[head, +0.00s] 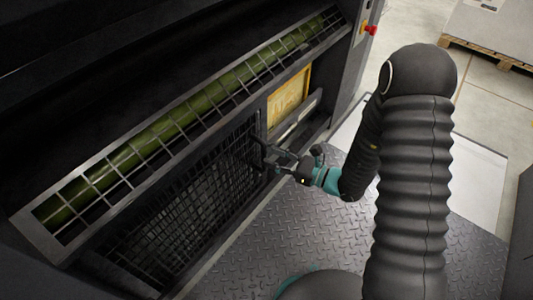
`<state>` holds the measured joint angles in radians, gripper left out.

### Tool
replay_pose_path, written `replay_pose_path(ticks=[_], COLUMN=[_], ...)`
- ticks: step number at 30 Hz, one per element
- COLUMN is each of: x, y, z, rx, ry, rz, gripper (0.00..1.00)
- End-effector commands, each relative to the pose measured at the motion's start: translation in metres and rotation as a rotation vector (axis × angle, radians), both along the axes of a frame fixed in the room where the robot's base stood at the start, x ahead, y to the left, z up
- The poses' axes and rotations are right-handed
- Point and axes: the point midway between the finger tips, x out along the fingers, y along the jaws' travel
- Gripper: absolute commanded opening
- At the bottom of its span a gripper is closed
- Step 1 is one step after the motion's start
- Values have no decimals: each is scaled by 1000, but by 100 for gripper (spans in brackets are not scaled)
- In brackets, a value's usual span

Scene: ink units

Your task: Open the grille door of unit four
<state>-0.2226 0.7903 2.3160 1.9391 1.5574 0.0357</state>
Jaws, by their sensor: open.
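The dark grille door (190,205) is a black mesh panel low on the front of the ink unit. Its right edge is near my gripper. My gripper (268,158) is open at the door's right edge, close to the dark frame there. Whether the fingers touch the door or a handle is too small and dark to tell. No unit number is readable in the head view.
A slanted guard (100,185) with a green roller (190,112) behind it runs above the door. A yellow panel (289,95) sits right of the door. A red knob (371,30) is at the upper right. Chequer-plate floor (290,240) lies in front. A pallet (480,50) stands behind.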

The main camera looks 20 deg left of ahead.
Motion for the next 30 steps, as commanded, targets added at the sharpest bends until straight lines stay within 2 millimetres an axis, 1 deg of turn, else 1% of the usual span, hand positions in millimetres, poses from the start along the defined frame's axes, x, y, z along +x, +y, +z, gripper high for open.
replay_pose_path(ticks=[1,6,12,18,30], x=[0,-5,-9,-12,-12], y=[-12,-43,-70,-82,-83], z=[0,0,0,0,0], rx=[0,0,0,0,0], ry=[1,1,0,0,0], rz=[-7,-8,-5,-2,-2], gripper=[41,41,41,41,41])
